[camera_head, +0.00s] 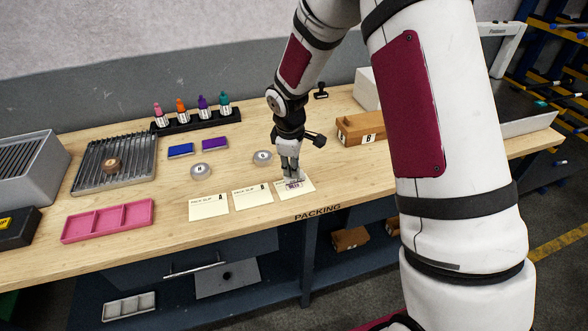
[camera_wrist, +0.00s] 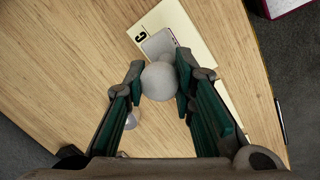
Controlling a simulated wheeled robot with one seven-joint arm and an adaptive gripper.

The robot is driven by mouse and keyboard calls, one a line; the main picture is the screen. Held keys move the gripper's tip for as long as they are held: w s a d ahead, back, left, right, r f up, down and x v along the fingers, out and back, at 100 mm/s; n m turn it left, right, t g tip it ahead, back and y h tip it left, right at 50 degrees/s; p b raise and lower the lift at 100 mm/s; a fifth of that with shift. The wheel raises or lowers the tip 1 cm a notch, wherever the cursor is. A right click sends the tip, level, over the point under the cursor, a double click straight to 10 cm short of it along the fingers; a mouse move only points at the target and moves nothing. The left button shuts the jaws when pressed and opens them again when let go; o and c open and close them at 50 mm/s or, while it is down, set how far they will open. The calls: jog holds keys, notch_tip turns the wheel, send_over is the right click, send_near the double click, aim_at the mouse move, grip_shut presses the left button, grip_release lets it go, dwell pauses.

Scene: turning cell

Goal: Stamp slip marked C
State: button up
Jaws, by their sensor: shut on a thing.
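My gripper (camera_head: 289,168) points down over the right-most slip in the row, the slip marked C (camera_head: 308,186). In the wrist view my gripper (camera_wrist: 160,82) is shut on the round pale grey knob of a stamp (camera_wrist: 157,83). A grey rectangular block (camera_wrist: 159,44), seemingly the stamp's base, shows beyond the knob over slip C (camera_wrist: 192,22), beside the letter. I cannot tell whether it touches the paper. Dark lettering shows at the slip below my gripper in the head view. Slip A (camera_head: 208,208) and slip B (camera_head: 253,197) lie to the left.
Bottles stand in a black rack (camera_head: 190,122). A pink tray (camera_head: 108,221) is at left; a wooden box marked B (camera_head: 362,128) is at right.

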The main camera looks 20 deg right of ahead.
jog(key=shift+r+p, duration=0.55)
jog(key=shift+r, duration=1.5)
jog(key=shift+d, duration=0.1)
